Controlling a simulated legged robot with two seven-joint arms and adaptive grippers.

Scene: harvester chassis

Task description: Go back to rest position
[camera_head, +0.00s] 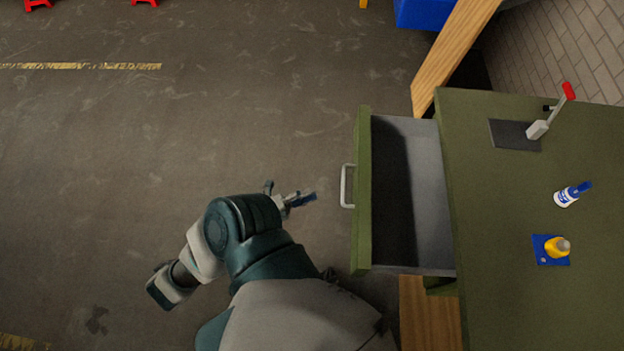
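My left gripper (302,198) is in the middle of the camera_head view, at the end of my teal and white arm. It is over the floor, to the left of the open drawer and apart from its handle. It is small here and partly behind my arm, so I cannot tell whether its fingers are open or shut. I see nothing held in it. My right gripper is not in view.
The green drawer (362,240) is pulled out to the left, with a white handle (346,186).

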